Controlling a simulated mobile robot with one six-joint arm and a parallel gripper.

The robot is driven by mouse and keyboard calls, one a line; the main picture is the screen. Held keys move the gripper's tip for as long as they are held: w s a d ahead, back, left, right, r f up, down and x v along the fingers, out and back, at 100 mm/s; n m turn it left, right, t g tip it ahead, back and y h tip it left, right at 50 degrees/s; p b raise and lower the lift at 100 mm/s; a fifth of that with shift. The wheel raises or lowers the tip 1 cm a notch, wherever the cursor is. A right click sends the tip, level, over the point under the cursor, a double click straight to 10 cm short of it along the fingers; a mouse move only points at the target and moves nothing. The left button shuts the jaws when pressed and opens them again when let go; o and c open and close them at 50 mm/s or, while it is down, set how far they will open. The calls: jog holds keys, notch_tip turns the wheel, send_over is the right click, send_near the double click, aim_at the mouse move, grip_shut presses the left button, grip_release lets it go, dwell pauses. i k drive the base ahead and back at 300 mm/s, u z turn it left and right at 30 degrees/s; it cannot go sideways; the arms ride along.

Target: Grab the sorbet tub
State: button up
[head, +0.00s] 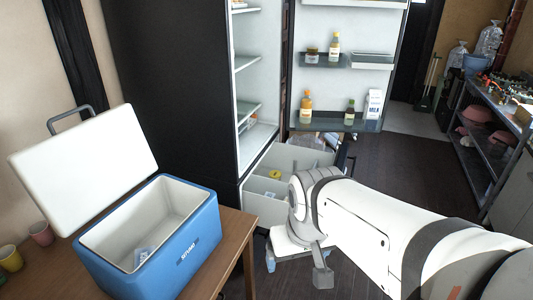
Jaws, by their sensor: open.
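An open white drawer (258,208) pulls out at the bottom of the fridge and is split by dividers. A small round yellow-topped item (275,175) sits in it; it may be the sorbet tub, but I cannot read a label. My gripper (297,264) hangs in front of the drawer, below and right of that item, with its jaws open. It looks empty. My arm covers the right part of the drawer, so some of its contents are hidden.
A blue cooler (205,238) with its white lid (85,160) raised stands on a wooden table (234,245), with a small pack (142,256) inside. The fridge door (335,90) is open, holding bottles and a carton. Dark shelving (490,140) stands right; floor between is clear.

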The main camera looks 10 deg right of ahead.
aim_at(275, 174)
jog(key=z, duration=2.25)
jog(key=i, duration=3.2)
jog(key=u, duration=2.9)
